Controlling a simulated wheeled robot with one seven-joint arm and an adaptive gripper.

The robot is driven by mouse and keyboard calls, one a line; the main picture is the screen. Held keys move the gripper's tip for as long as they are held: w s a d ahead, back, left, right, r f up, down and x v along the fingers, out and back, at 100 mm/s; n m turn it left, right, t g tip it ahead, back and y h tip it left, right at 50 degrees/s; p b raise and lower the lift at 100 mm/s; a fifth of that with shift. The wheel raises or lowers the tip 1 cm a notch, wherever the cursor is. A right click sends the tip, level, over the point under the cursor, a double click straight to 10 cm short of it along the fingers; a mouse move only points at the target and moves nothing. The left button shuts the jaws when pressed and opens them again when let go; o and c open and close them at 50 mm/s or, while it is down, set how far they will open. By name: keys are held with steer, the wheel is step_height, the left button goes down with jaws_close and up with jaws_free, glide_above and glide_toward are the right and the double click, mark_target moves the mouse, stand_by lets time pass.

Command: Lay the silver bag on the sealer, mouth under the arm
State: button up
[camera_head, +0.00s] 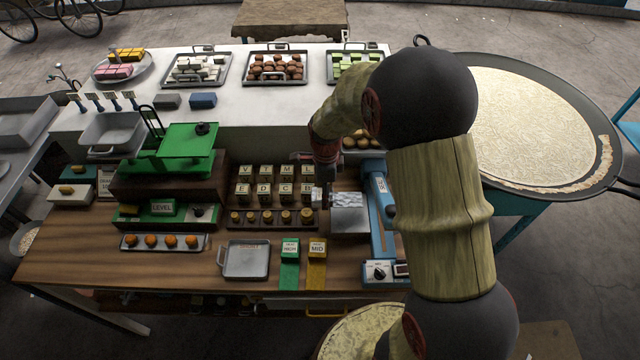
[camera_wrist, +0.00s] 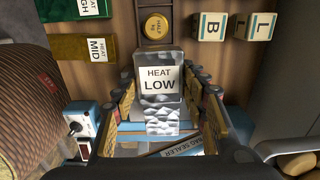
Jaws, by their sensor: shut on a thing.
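The silver bag (camera_wrist: 161,122) is between the fingers of my gripper (camera_wrist: 162,100) in the wrist view. It has a white "HEAT LOW" label and a crinkled end that points toward the blue bag sealer (camera_wrist: 176,149). In the head view the crinkled silver part (camera_head: 346,199) is just left of the blue sealer (camera_head: 378,212). My gripper is shut on the bag, above the right part of the wooden bench. My forearm stands beside the sealer and partly covers it. I cannot tell whether the bag touches the sealer or whether its mouth is under the arm.
A green packet (camera_head: 289,262) and a yellow packet (camera_head: 317,262) lie at the bench front, beside a grey tray (camera_head: 245,260). Letter cubes (camera_head: 265,190) and brass weights (camera_head: 270,217) stand left of my gripper. A green scale (camera_head: 185,150) is farther left.

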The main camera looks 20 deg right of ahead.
mark_target(353, 200)
steer(key=shift+s+d+f+b, duration=0.6)
steer(key=shift+d+f, duration=0.35)
steer(key=shift+d, duration=0.35)
steer(key=shift+s+d+f+b, duration=0.6)
steer(key=shift+d+f, duration=0.4)
steer(key=shift+d, duration=0.3)
steer(key=shift+s+d+f+b, duration=0.55)
steer(key=shift+d+f, duration=0.4)
steer(key=shift+d, duration=0.35)
steer(key=shift+f, duration=0.45)
steer(key=o, duration=1.2)
steer(key=shift+o, duration=0.2)
step_height(353, 200, up, 12)
steer(key=shift+n, duration=0.3)
